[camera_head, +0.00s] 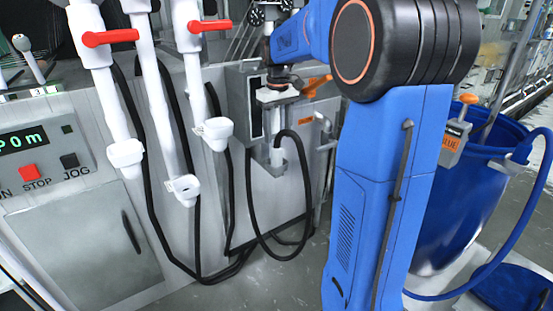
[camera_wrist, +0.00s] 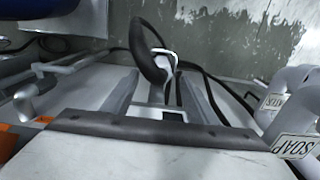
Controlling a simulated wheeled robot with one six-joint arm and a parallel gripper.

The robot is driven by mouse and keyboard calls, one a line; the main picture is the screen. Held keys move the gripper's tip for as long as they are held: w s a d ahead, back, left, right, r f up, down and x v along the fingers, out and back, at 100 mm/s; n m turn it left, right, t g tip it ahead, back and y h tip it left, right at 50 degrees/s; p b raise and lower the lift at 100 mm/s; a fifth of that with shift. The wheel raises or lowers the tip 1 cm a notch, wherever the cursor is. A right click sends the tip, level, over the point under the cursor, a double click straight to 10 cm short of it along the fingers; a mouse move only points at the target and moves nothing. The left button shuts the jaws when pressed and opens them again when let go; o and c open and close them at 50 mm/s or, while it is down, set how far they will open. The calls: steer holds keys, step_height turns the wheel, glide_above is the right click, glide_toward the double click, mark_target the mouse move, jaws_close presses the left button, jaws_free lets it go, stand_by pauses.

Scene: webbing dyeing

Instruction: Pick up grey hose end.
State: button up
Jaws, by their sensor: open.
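The grey hose end (camera_head: 276,153) hangs upright at the grey machine front, below my gripper (camera_head: 276,97) in the head view. A black hose (camera_head: 304,165) loops from it down toward the floor. In the wrist view my gripper (camera_wrist: 160,78) is open, one grey finger at each side. The black hose (camera_wrist: 147,50) and a pale bracket-like part show beyond and between the fingertips. The hose end itself is partly hidden there, and I cannot tell whether a finger touches it.
White pipes with red valve handles (camera_head: 111,37) and other black hoses stand left of my arm. A blue barrel (camera_head: 455,205) with a blue hose stands to the right. An orange handle (camera_head: 316,86) sits close beside my gripper. SOAP labels (camera_wrist: 294,146) show in the wrist view.

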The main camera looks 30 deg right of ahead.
mark_target(277, 147)
steer(key=shift+w+a+f, duration=0.1)
steer(key=shift+f, duration=1.6)
steer(key=shift+w+a+f, duration=0.1)
steer(key=shift+f, duration=1.6)
steer(key=c, duration=1.3)
